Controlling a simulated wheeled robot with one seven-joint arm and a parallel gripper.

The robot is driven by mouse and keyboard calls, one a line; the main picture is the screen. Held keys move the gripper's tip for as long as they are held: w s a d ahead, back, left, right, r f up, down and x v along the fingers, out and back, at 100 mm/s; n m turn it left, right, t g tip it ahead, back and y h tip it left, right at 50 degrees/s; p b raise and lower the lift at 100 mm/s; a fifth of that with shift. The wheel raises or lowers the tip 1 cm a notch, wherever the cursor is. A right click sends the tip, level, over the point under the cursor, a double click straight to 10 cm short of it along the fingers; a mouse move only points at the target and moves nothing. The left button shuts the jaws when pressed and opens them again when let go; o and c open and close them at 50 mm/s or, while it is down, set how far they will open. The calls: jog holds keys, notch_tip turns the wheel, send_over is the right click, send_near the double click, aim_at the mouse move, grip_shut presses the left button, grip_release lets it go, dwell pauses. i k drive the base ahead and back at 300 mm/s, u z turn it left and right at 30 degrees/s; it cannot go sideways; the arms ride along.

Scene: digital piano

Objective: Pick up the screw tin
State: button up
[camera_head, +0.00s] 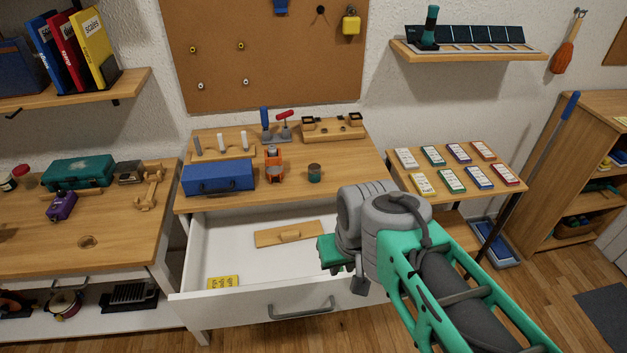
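A small dark round tin (314,173), which looks like the screw tin, stands upright on the middle table (352,183), right of an orange tool. Its contents are too small to make out. My arm reaches in from the lower right. My gripper (345,272) is in front of the table's right part, over the open drawer, below and right of the tin and apart from it. Its fingers are largely hidden by my wrist, so I cannot see whether it is open or shut.
The open white drawer (210,258) holds a wooden piece (290,234) and a yellow booklet (223,282). A blue box (218,177) and the orange tool (273,166) stand left of the tin. Wooden racks (333,129) stand behind it. The tabletop right of it is clear.

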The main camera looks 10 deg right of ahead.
aim_at(315, 170)
jog(key=u, duration=1.75)
jog(key=k, duration=0.4)
jog(key=z, duration=0.75)
jog(key=i, duration=0.7)
jog(key=u, duration=0.05)
